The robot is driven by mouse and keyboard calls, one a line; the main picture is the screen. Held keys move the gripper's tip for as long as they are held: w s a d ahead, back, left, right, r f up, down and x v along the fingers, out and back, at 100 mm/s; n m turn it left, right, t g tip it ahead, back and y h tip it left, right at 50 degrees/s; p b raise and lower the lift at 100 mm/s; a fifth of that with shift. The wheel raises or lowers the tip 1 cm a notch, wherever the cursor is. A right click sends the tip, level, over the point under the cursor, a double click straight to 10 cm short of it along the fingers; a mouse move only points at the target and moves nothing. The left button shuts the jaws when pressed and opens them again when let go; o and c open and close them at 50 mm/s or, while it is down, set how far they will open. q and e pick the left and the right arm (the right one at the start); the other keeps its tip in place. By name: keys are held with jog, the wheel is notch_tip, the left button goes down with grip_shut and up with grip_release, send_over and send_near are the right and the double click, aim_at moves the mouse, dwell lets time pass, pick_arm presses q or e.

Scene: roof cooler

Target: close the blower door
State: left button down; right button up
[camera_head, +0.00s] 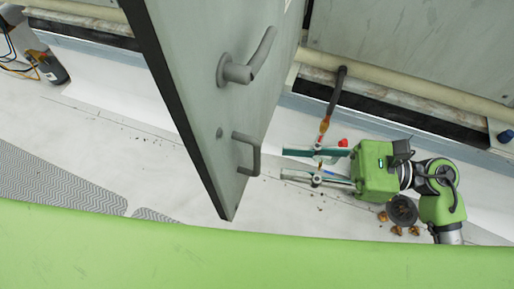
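The grey blower door (205,75) hangs open across the middle of the view, its dark edge facing left and its lower corner over the pale floor. It has a lever handle (248,62) higher up and a U-shaped pull handle (246,154) near its lower part. My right gripper (283,163) comes in from the right, with its two fingers spread apart and nothing between them. Its fingertips are just right of the pull handle; I cannot tell whether they touch the door. My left gripper is not in view.
A grey mat (60,183) covers the left floor. Pipes run along the wall.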

aim_at(257, 158)
jog(key=a+p, duration=0.2)
jog(key=a, duration=0.5)
jog(key=shift+w+a+p, duration=0.1)
jog(key=shift+a+p, duration=0.1)
jog(key=shift+p, duration=0.1)
grip_shut()
